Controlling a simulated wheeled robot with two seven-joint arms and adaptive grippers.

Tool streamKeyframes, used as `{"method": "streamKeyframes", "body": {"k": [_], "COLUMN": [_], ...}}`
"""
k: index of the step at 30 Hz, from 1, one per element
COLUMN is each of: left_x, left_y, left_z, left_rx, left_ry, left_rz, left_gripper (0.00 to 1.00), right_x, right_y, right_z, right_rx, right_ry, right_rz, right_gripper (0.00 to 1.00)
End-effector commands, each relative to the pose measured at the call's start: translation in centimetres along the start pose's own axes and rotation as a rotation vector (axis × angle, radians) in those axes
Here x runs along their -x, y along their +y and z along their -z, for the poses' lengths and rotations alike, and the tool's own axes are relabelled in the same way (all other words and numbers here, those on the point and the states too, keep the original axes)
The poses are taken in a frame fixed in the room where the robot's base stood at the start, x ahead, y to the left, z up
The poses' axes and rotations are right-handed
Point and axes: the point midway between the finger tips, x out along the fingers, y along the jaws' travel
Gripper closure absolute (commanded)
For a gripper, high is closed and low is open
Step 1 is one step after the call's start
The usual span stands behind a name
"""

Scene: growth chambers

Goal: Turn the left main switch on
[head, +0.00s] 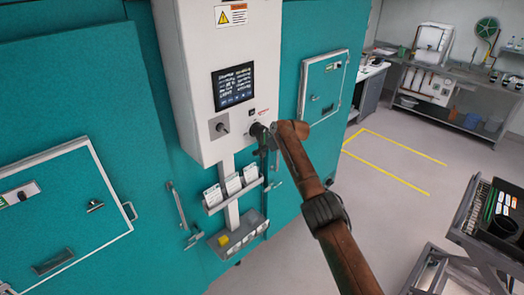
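A white control box (190,60) is mounted on the teal chamber front, with a lit dark screen (233,86). Below the screen at left is a grey plate with a small switch (222,128), likely the left main switch; its setting is too small to read. My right arm comes in from the lower right, and its gripper (262,133) is at the box's lower right corner, to the right of that switch and apart from it. The gripper covers whatever lies behind it there. Its fingers are too small and dark to tell open from shut. My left gripper is out of view.
Below the box are a card holder (232,190) and a grey tray (238,237). Small chamber doors with handles flank the box at left (70,225) and right (325,85). A dark cart (490,225) stands at the lower right. The floor between is clear.

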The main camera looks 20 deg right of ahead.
Motion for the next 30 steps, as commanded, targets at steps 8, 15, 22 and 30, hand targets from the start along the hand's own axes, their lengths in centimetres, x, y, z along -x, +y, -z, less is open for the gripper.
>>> {"method": "streamKeyframes", "body": {"k": [8, 15, 22, 30], "left_x": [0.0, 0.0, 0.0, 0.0], "left_y": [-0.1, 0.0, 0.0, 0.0], "left_z": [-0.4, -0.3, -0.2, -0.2], "left_rx": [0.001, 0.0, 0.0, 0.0], "left_ry": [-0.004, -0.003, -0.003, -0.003], "left_rz": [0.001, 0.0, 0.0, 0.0], "left_gripper": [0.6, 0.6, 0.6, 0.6], "right_x": [0.3, 2.2, 5.4, 9.9], "right_y": [0.0, 0.0, 0.1, 0.1], "right_z": [0.0, 0.1, 0.0, 0.1], "right_rx": [0.001, 0.002, 0.001, 0.001], "right_ry": [0.0, 0.002, 0.003, 0.003], "right_rz": [0.002, 0.003, -0.001, -0.002], "right_gripper": [0.63, 0.63, 0.63, 0.63]}}
